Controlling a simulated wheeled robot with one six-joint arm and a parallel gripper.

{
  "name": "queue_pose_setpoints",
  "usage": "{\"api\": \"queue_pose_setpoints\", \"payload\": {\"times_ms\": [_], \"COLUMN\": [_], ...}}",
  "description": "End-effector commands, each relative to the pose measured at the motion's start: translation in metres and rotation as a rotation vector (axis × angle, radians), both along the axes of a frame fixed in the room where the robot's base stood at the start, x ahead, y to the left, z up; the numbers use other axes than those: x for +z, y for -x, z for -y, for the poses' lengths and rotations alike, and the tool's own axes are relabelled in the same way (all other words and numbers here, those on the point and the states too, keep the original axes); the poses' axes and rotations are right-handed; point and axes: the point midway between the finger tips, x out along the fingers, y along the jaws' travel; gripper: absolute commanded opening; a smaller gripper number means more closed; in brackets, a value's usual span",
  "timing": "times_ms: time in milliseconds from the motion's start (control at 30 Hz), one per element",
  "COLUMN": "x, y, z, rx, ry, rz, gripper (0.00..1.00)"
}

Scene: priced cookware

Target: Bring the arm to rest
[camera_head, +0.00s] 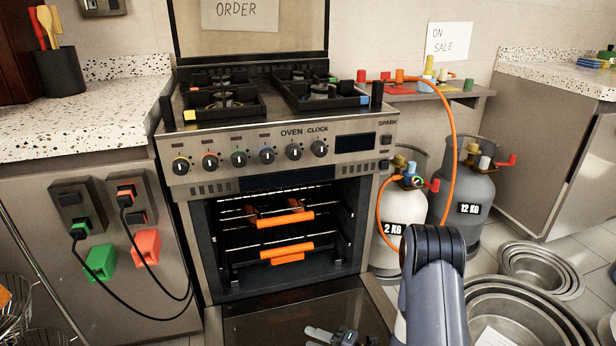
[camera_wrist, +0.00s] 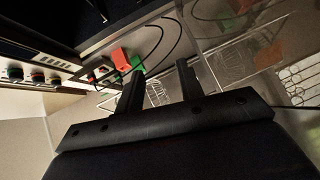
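My gripper (camera_wrist: 158,82) shows in the wrist view with its two dark fingers apart and nothing between them. In the head view my arm rises at the lower right and bends over. The gripper end (camera_head: 335,336) shows partly at the bottom edge, in front of the lowered oven door (camera_head: 290,312). The oven (camera_head: 285,150) stands open, with orange-handled racks (camera_head: 285,219) inside. I cannot tell how far the gripper is from the door.
Two gas cylinders, one light (camera_head: 400,215) and one grey (camera_head: 462,200), stand right of the oven with an orange hose. Nested steel pans (camera_head: 520,310) lie on the floor at right. Plugs and cords (camera_head: 135,220) hang on the left cabinet.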

Motion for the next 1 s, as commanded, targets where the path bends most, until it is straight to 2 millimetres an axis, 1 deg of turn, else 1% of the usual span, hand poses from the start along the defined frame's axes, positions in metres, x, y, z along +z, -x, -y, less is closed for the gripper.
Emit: {"api": "queue_pose_setpoints", "payload": {"times_ms": [33, 100, 233, 400, 800, 1000], "x": [0.003, 0.004, 0.006, 0.007, 0.007, 0.010], "y": [0.001, 0.006, 0.013, 0.018, 0.020, 0.016], "z": [0.010, 0.019, 0.031, 0.041, 0.043, 0.041], "rx": [-0.009, -0.008, -0.006, -0.005, -0.003, -0.014], "ry": [0.000, 0.001, 0.001, 0.001, 0.001, 0.015], "rz": [0.002, 0.002, 0.003, 0.003, 0.003, -0.016], "gripper": [0.36, 0.36, 0.36, 0.36, 0.36, 0.36]}}
